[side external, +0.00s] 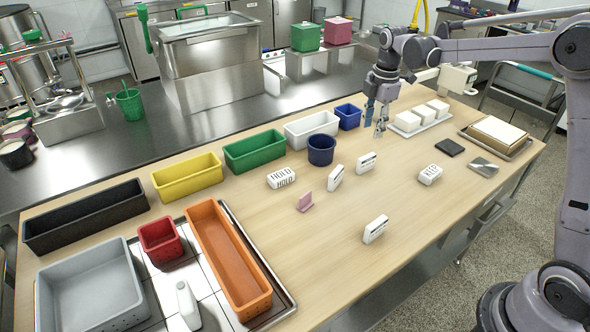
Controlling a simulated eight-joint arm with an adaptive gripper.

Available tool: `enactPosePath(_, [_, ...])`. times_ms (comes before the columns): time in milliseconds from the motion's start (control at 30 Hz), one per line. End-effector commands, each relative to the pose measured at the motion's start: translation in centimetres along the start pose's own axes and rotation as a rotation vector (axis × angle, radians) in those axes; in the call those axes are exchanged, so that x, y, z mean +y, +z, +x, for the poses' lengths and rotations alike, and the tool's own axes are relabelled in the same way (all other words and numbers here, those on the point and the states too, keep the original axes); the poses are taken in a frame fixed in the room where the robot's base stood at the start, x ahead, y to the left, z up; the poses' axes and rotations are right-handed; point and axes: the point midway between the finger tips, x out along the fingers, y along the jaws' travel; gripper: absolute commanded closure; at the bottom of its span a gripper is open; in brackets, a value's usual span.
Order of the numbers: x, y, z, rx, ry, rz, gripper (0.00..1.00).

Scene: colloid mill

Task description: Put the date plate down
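My gripper (376,118) points down at the back of the wooden table, between the small blue bin and the white tray of blocks. A flat bluish piece shows at its left finger; I cannot tell if it is a held plate or part of the gripper. I cannot pick out the date plate for certain. Several white lettered blocks stand or lie on the table: one marked HOLD (281,178), others at the middle (335,177), behind it (366,162), at the front (375,229) and at the right (430,174). Their small print is unreadable.
Near my gripper are the blue bin (348,117), a round navy tub (321,150), a white bin (312,130) and a white tray (420,123). A pink piece (305,202), black pad (449,147) and metal plate (484,167) lie around.

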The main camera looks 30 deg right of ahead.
Motion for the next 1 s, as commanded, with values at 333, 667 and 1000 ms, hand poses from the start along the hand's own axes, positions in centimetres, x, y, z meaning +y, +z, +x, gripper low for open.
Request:
enactPosePath(333, [-7.8, -4.0, -5.7, 0.056, 0.180, 0.465, 0.61])
enactPosePath(667, [-16.0, -6.5, -6.8, 0.213, 0.310, 0.904, 0.61])
enactPosePath(1000, [-22.3, -7.8, -4.7, 0.418, 0.361, 1.274, 0.61])
